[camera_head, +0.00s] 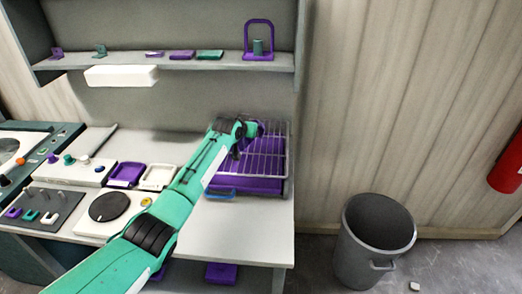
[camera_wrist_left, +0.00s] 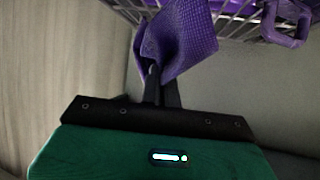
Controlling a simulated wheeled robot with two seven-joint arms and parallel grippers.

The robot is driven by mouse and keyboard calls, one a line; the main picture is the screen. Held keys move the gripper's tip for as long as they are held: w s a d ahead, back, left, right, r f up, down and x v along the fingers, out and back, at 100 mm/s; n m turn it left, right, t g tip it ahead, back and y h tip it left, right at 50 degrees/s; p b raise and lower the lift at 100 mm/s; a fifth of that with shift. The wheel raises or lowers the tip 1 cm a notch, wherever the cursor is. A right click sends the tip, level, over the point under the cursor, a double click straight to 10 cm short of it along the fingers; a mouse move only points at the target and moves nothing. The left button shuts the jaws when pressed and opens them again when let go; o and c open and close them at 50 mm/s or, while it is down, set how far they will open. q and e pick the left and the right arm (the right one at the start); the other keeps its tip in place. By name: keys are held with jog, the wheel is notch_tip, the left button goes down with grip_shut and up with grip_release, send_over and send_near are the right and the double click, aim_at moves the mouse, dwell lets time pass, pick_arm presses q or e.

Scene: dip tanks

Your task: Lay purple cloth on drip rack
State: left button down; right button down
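The drip rack (camera_head: 268,165) is a wire grid over a purple tray (camera_head: 245,187) at the right end of the bench. My left gripper (camera_head: 248,132) is over the rack's back part. In the left wrist view my left gripper's fingers (camera_wrist_left: 161,88) are close together on the purple cloth (camera_wrist_left: 186,40). The cloth is bunched at the fingertips and spreads toward the rack wires (camera_wrist_left: 235,8). I cannot tell whether it touches the wires. In the head view the cloth is mostly hidden by the gripper. My right gripper is not in view.
A purple loop-shaped part (camera_wrist_left: 288,28) shows by the wires in the wrist view. A shelf (camera_head: 190,63) with small purple and green items hangs above. Purple (camera_head: 126,174) and white (camera_head: 157,177) trays sit left of my arm. A grey bin (camera_head: 373,240) stands right of the bench.

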aim_at(267, 157)
pick_arm(q)
jog(key=w+a+h, duration=0.1)
jog(key=w+a, duration=0.2)
jog(key=a, duration=0.2)
jog(key=shift+m, duration=0.4)
jog(key=d+f, duration=0.1)
jog(key=f, duration=0.1)
jog(key=s+d+f, duration=0.1)
jog(key=f, duration=0.1)
jog(key=s+d+f, duration=0.1)
jog(key=d+f, duration=0.1)
jog(key=shift+s+f, duration=0.25)
jog(key=s+d, duration=0.1)
jog(key=d, duration=0.1)
jog(key=s+d+f, duration=0.1)
jog(key=d, duration=0.2)
jog(key=s+d+f, duration=0.1)
jog(key=s+d, duration=0.1)
jog(key=shift+s+d, duration=0.1)
jog(key=shift+d, duration=0.1)
jog(key=c, duration=1.2)
grip_release()
